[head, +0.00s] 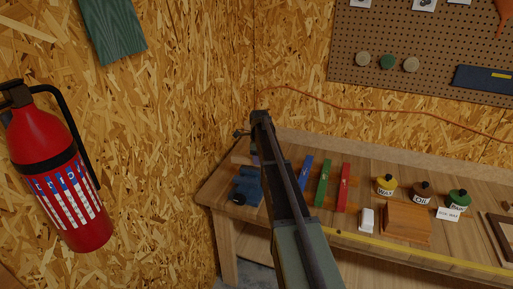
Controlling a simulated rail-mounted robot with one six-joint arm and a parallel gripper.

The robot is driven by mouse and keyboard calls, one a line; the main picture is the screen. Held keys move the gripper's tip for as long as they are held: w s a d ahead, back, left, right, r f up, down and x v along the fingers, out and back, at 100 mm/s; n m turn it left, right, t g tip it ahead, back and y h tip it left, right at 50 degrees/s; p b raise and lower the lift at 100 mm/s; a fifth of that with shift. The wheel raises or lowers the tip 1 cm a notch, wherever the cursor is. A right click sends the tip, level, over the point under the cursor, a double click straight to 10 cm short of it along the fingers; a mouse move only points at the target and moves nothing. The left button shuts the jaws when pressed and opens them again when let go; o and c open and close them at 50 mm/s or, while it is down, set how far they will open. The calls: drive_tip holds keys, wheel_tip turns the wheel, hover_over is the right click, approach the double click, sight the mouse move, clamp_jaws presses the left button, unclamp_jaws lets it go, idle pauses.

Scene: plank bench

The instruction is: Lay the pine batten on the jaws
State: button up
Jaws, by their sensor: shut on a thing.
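A blue vise (248,186) with a dark knob stands at the left end of the bench, partly covered by my arm. A short piece of light brown wood (241,159) shows just behind or above the vise and runs in behind my arm. It may be the pine batten, but I cannot tell whether it touches the jaws. My dark arm reaches up across the middle of the head view, and its links hide whatever lies behind them. I cannot make out my gripper's fingers.
Blue, green (323,183) and red (343,187) bars stand right of my arm. Farther right are a white block (366,219), a wooden block (406,222), several small tins and a yellow strip (430,257) along the front edge. A fire extinguisher (60,170) hangs on the left wall.

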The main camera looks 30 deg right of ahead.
sight(258, 172)
drive_tip(key=shift+w+a+r+m, duration=0.1)
drive_tip(key=shift+r+m, duration=0.25)
drive_tip(key=shift+m, duration=0.45)
wheel_tip(258, 172, down, 8)
drive_tip(key=b, duration=0.8)
drive_tip(key=shift+f, duration=0.1)
drive_tip(key=shift+f+b, duration=0.4)
drive_tip(key=shift+b, duration=0.1)
drive_tip(key=o, duration=1)
drive_tip(key=shift+o, duration=0.2)
drive_tip(key=shift+r, duration=0.15)
wheel_tip(258, 172, up, 11)
drive_tip(key=p, duration=1.1)
drive_tip(key=shift+f, duration=0.2)
